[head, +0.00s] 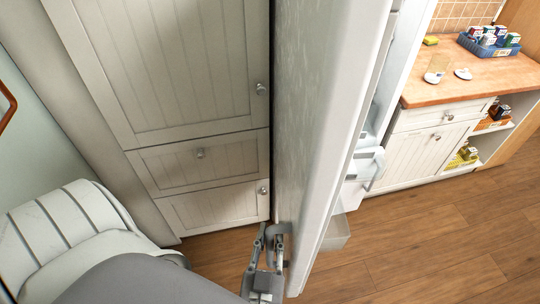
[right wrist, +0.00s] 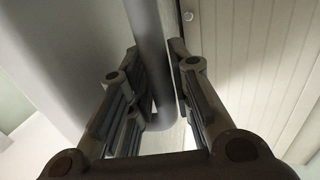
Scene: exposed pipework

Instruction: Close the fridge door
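The fridge door (head: 312,110) stands open and shows nearly edge-on in the middle of the head view, with its pale outer face to the left. Its grey handle (right wrist: 152,70) runs between the fingers of my right gripper (right wrist: 157,75) in the right wrist view. In the head view my right gripper (head: 268,240) is at the lower part of the door. White door shelves and bins (head: 362,170) show on the inner side. My left gripper is out of view.
A tall cream cabinet (head: 185,70) with knobs stands close on the door's left. On the right, a wooden counter (head: 470,82) holds a blue crate (head: 490,47) of small boxes. The wooden floor (head: 430,245) is clear at lower right.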

